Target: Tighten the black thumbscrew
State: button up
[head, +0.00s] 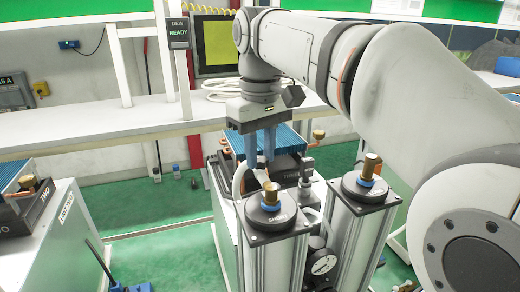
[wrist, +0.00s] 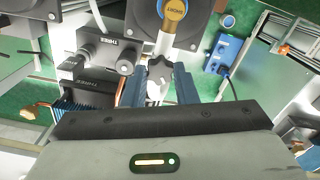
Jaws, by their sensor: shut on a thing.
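My gripper (head: 260,155) points down over the back of the left sieve column, its two blue fingers close together. The fingers hide most of the knob in the head view. In the wrist view a dark block with round black knobs (wrist: 105,52) lies left of the fingers.
The left column's black cap (head: 270,214) with a brass fitting (head: 270,192) is close in front of the gripper. The right column (head: 364,188) and a gauge (head: 321,262) stand nearby. A ready display (head: 179,32) is behind, and a white cabinet (head: 62,235) is left.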

aim_at(260, 159)
jog(key=shift+m, duration=0.3)
jog(key=o, duration=1)
jog(key=shift+r, duration=3.9)
